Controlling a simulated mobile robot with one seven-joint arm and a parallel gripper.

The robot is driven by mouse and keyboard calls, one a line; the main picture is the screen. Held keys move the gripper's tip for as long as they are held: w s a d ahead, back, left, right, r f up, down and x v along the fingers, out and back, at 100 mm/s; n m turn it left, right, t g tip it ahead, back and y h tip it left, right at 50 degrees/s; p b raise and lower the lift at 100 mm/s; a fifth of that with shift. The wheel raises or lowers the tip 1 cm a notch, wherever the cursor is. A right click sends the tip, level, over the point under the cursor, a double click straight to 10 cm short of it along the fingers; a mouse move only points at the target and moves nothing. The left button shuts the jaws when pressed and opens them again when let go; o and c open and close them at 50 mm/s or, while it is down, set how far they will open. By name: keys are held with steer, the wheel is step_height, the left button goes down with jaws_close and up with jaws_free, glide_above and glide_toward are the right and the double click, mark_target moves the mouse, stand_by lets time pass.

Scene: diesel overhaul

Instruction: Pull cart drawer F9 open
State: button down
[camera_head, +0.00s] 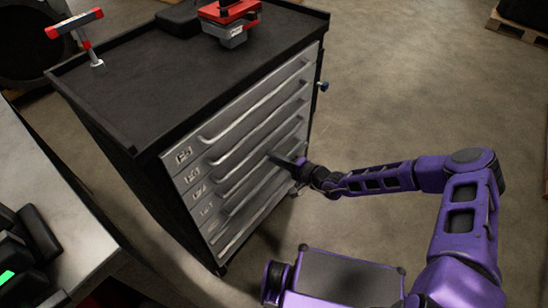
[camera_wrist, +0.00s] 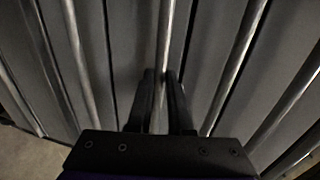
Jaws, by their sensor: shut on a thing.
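The black-topped cart (camera_head: 135,90) has a grey front with several stacked drawers, each with a long bar handle. Small label plates (camera_head: 184,155) sit at the drawers' left ends; I cannot read surely which is F9. The drawers look closed, flush with the front. My gripper (camera_head: 273,155) reaches the lower middle drawers from the right. In the wrist view its two dark fingers (camera_wrist: 160,78) stand on either side of one bar handle (camera_wrist: 166,30) and are shut on it. The fingers and wrist hide part of the handles, so I cannot tell which drawer it is.
A red-and-grey tool (camera_head: 230,20) and a red-handled tool (camera_head: 80,35) are on the cart top. A light workbench (camera_head: 45,195) stands close at left. A pallet (camera_head: 520,27) lies at the back right. The floor (camera_head: 390,90) right of the cart is open.

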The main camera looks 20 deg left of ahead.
steer(key=f+p+v, duration=0.2)
steer(key=v, duration=1)
steer(key=d+f+p+v, duration=0.1)
steer(key=f+p+v, duration=0.1)
steer(key=v, duration=1)
steer(key=shift+s+d+f+p, duration=0.25)
steer(key=shift+s+p, duration=0.05)
steer(key=shift+p, duration=0.3)
steer(key=c, duration=0.8)
jaws_free()
steer(key=shift+c, duration=0.2)
steer(key=v, duration=1.7)
steer(key=shift+d+b, duration=0.2)
steer(key=shift+b, duration=0.2)
